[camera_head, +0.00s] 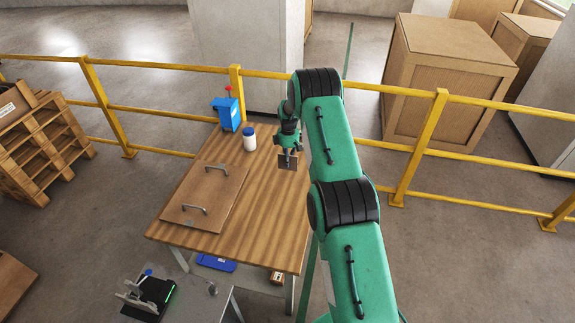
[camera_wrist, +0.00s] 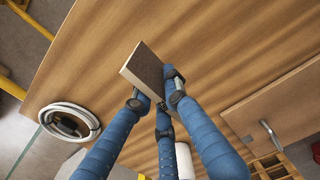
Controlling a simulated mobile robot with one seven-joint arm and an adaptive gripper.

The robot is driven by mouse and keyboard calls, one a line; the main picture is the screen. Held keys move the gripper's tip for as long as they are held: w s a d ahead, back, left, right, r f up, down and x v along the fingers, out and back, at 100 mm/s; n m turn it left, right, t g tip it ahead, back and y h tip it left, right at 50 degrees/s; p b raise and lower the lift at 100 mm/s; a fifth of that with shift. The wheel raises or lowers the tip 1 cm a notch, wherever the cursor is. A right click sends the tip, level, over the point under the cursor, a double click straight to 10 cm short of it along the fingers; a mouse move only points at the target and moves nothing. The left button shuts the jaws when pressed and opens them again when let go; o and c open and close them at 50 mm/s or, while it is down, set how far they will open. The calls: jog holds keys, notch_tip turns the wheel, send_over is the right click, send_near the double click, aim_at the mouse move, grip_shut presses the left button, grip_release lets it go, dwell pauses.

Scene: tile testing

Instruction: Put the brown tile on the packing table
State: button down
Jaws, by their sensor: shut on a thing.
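The brown tile (camera_head: 287,163) is a small square slab held in my gripper (camera_head: 289,152). In the wrist view the tile (camera_wrist: 147,70) shows a dark brown face and a paler side edge. My gripper's blue fingers (camera_wrist: 155,92) are shut on its near end, and the far end sticks out free. The tile is over the right part of a wooden-topped table (camera_head: 260,215). The wooden top (camera_wrist: 225,45) fills much of the wrist view beneath the tile. A gap seems to lie between them, but its height is hard to tell.
On the table are a wooden board with two handles (camera_head: 207,190), a white jar with a blue lid (camera_head: 249,142) and a blue device with a red knob (camera_head: 228,112). Bare wood lies right of the board. A yellow railing (camera_head: 165,113) runs behind. A grey surface (camera_head: 195,305) stands in front.

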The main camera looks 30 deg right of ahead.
jog(key=shift+w+d, duration=0.2)
jog(key=shift+w, duration=0.3)
jog(key=shift+w+d, duration=0.15)
jog(key=shift+w, duration=0.35)
jog(key=shift+f, duration=0.15)
jog(key=shift+f+b, duration=0.35)
jog(key=shift+f, duration=1.3)
jog(key=shift+f, duration=0.15)
jog(key=c, duration=1.8)
grip_release()
jog(key=shift+o, duration=0.2)
notch_tip(320, 180, up, 12)
jog(key=p, duration=0.1)
